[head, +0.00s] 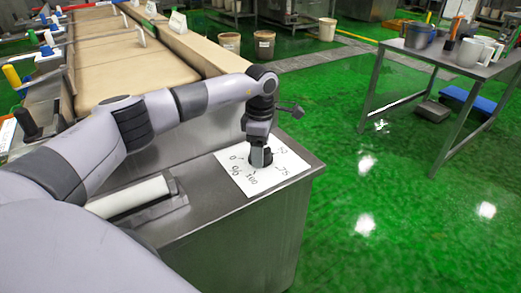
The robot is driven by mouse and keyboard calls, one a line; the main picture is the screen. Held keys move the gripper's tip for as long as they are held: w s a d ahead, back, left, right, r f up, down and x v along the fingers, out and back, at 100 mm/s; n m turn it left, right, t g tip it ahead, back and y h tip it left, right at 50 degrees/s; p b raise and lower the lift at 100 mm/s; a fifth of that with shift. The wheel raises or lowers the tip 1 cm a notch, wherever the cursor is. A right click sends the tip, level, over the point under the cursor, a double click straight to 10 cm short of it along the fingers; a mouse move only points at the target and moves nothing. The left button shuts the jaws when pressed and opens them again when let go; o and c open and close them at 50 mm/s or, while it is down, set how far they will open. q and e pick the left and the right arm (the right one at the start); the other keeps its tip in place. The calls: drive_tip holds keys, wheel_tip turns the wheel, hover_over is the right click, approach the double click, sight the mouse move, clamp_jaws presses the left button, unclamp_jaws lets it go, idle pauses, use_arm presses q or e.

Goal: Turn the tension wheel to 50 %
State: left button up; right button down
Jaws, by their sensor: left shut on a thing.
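The tension wheel (250,168) is a small dark knob on a white dial plate (234,179), on the metal cabinet top. Printed marks show 0, 50, 75, 100 and % around it. My left gripper (260,160) points down over the dial and is shut on the wheel, hiding most of it. The wheel's pointer cannot be made out, so its setting cannot be told. My right gripper is out of view.
The metal cabinet (250,225) ends at a right edge, with green floor (370,240) beyond. A white roller (130,197) lies left of the dial. A long tan belt (130,55) runs behind. A steel table (440,55) with containers stands at the right.

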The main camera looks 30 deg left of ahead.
use_arm(q)
drive_tip(key=shift+r, duration=0.15)
drive_tip(key=o, duration=1)
wheel_tip(320, 180, up, 7)
drive_tip(key=shift+r, duration=0.1)
idle(0.3)
